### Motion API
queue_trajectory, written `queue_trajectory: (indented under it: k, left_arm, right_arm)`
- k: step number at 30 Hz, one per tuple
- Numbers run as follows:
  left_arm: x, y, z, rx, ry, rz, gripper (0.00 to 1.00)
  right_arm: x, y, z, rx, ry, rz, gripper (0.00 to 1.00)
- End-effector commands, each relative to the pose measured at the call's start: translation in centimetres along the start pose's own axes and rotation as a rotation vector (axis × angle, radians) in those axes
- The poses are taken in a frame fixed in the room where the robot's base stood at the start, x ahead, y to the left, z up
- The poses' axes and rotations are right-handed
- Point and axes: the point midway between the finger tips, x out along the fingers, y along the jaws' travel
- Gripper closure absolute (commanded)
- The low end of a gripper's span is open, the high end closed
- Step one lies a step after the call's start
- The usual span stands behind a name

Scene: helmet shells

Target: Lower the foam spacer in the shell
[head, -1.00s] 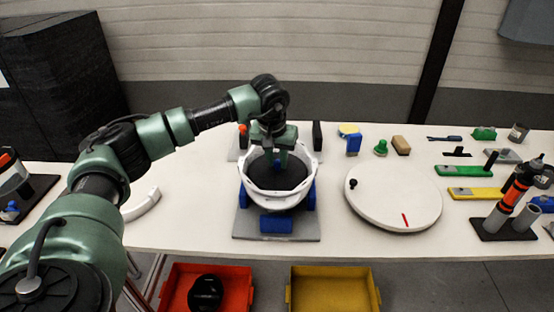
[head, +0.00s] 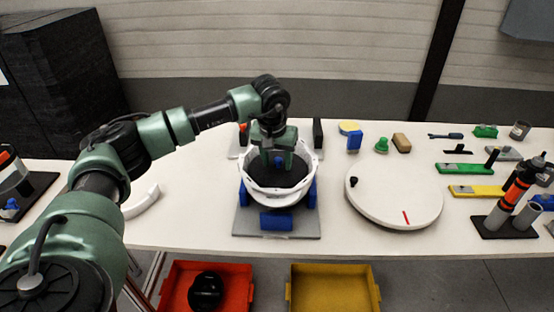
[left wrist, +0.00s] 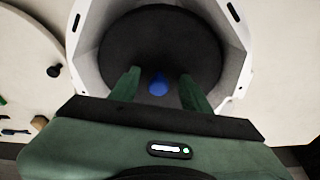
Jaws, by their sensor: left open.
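The white helmet shell (head: 279,199) sits open side up in a blue-blocked holder on a grey plate. The foam spacer (head: 270,179), a dark round disc, lies inside the shell; in the left wrist view (left wrist: 150,45) it fills most of the opening. A blue knob (left wrist: 158,86) stands near the disc's front edge. My left gripper (head: 277,162) points down over the shell. Its two green fingers (left wrist: 158,82) are apart, one on each side of the knob, with gaps visible. How deep the disc's underside sits is hidden. My right gripper is not in view.
The grey plate (head: 240,224) is near the table's front edge. A white turntable (head: 390,197) with a red mark stands to the right, small parts and tools beyond it. A red bin (head: 236,275) and a yellow bin (head: 333,291) are below the front edge.

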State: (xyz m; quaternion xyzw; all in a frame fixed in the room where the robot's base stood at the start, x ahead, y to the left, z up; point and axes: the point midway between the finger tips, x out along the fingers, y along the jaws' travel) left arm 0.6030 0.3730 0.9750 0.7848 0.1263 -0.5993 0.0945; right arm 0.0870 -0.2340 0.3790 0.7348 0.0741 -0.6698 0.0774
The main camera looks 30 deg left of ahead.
Motion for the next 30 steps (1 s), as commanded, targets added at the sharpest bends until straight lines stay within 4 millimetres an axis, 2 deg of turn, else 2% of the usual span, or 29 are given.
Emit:
queue_trajectory:
  k: [8, 11, 21, 24, 30]
  left_arm:
    - [-0.4, 0.0, -0.2, -0.001, 0.005, 0.002, 0.53]
    - [-1.5, 0.0, -0.2, -0.002, 0.007, 0.003, 0.53]
    - [-6.8, 0.0, -0.1, -0.001, 0.004, 0.002, 0.53]
    - [-7.6, 0.0, -0.1, 0.000, 0.003, 0.001, 0.53]
    - [-7.9, 0.0, -0.1, 0.000, 0.001, 0.000, 0.53]
  right_arm:
    - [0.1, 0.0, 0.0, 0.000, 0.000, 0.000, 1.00]
    - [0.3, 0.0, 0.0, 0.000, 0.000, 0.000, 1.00]
    - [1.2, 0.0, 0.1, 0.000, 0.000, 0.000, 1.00]
    - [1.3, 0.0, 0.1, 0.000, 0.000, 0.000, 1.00]
    - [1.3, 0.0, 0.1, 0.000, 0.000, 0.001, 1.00]
